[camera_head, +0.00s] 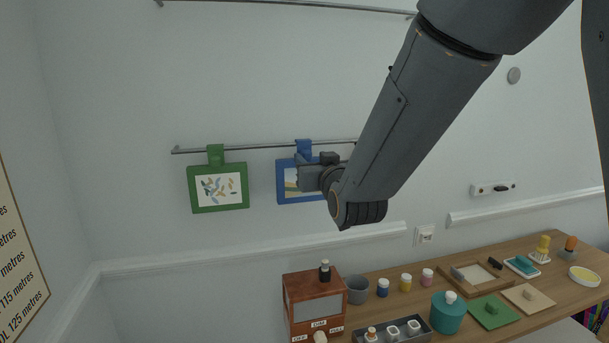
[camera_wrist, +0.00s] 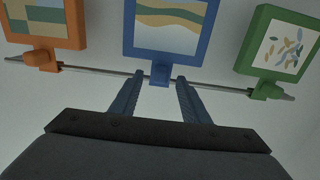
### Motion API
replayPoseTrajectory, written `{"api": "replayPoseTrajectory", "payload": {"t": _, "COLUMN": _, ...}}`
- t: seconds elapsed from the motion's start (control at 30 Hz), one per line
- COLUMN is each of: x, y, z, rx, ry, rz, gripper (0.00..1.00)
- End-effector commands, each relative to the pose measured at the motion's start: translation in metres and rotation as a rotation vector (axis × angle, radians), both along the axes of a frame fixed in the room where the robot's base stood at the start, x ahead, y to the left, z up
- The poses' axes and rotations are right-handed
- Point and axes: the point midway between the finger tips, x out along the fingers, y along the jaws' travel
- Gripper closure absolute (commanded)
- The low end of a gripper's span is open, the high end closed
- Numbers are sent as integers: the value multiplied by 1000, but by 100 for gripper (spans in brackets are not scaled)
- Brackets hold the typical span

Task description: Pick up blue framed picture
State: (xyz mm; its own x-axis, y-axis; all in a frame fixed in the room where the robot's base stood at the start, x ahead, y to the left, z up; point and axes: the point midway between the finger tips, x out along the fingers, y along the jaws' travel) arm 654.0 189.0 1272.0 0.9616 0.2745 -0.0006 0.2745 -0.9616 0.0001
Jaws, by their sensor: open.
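The blue framed picture (camera_head: 281,184) hangs by a blue tab (camera_head: 304,147) from a metal rail on the wall. It shows upside down in the wrist view (camera_wrist: 205,35), with its tab (camera_wrist: 160,76) at the rail. My gripper (camera_head: 301,166) is in front of the picture's upper part and hides some of it. In the wrist view my gripper (camera_wrist: 160,83) is open, with one finger on each side of the tab. Whether the fingers touch the tab or stop short of it is unclear.
A green framed picture (camera_head: 219,207) hangs to the left on the same rail (camera_head: 262,147). An orange framed picture (camera_wrist: 50,43) shows only in the wrist view. Below is a wooden table (camera_head: 545,301) with a wooden box (camera_head: 315,292), jars and trays.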

Motion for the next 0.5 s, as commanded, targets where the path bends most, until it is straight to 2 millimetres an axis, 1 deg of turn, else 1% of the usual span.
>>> {"api": "replayPoseTrajectory", "payload": {"t": 0.1, "x": 13, "y": 6, "z": 2, "rx": 0, "ry": 0, "rz": 1, "gripper": 58}}
{"api": "replayPoseTrajectory", "payload": {"t": 0.2, "x": 21, "y": 8, "z": 1, "rx": 0, "ry": 0, "rz": 1, "gripper": 58}}
{"api": "replayPoseTrajectory", "payload": {"t": 0.3, "x": 24, "y": 10, "z": 1, "rx": 0, "ry": 0, "rz": 2, "gripper": 58}}
{"api": "replayPoseTrajectory", "payload": {"t": 0.5, "x": 25, "y": 10, "z": 0, "rx": 0, "ry": 0, "rz": 2, "gripper": 58}}
